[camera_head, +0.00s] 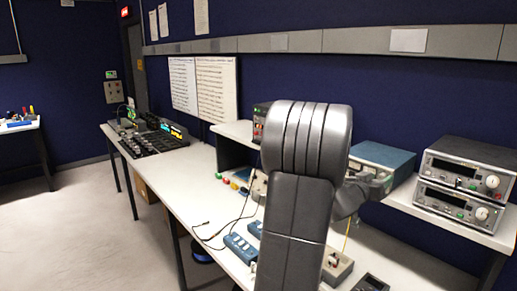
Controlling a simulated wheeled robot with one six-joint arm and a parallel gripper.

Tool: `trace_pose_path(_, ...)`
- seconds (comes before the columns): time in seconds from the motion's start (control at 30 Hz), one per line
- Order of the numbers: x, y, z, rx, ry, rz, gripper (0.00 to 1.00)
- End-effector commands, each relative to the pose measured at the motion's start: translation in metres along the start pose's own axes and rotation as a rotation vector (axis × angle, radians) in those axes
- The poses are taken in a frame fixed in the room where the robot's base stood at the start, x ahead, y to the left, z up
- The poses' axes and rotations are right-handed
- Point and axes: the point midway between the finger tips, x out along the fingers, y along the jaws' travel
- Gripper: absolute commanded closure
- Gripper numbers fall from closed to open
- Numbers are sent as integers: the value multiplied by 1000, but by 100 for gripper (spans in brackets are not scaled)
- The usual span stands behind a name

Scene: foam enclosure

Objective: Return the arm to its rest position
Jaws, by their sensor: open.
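My grey arm rises through the middle of the head view, in front of a long white workbench (178,170). Its rounded, ribbed joint is at the top, and a wide dark link runs down from it to the bottom edge. A smaller grey part of my arm shows just right of the joint. My gripper cannot be made out; the arm itself hides what lies behind it.
Two stacked instruments (463,179) stand on a raised shelf at right, with a blue-topped instrument (381,163) nearer the arm. Blue boxes (241,247) and cables lie on the bench. A mixer-like console (150,136) sits at its far end. The left floor is open.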

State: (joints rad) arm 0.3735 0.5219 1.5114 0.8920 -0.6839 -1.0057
Motion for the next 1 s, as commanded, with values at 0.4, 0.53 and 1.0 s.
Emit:
trace_pose_path(0.4,0,0,5,281,-4,2,56)
trace_pose_path(0.53,0,0,5,355,-7,2,56)
trace_pose_path(1.0,-90,0,-1,349,-8,-2,56)
